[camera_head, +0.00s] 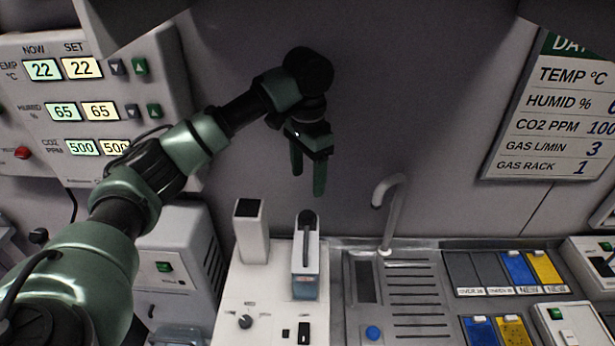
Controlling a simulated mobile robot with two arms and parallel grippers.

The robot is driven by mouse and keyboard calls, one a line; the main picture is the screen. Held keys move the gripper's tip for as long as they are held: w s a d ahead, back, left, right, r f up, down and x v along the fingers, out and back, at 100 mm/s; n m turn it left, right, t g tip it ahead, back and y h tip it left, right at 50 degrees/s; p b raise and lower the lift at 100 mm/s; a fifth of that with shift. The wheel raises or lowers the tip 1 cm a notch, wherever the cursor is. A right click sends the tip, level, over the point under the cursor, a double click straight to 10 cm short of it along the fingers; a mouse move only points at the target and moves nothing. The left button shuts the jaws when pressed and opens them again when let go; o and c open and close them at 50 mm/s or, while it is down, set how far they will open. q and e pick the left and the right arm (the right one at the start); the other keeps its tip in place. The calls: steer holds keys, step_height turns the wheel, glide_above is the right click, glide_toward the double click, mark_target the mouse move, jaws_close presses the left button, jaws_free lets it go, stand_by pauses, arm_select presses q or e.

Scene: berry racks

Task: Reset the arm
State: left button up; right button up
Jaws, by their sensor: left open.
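My left arm comes in from the left and reaches across the upper middle of the view. Its left gripper (308,186) hangs with its two green fingers pointing down, parted and with nothing between them. It is in the air in front of the grey wall, above the white device (262,294) on the counter and apart from it. My right gripper does not show.
A wall panel (150,82) with numbers and buttons is at the left. A sign (556,108) hangs at the right. A faucet (390,210), blue and yellow slots (517,267) and a metal drainboard (415,300) are on the counter.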

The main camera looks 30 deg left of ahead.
arm_select(q)
steer(key=shift+r, duration=0.35)
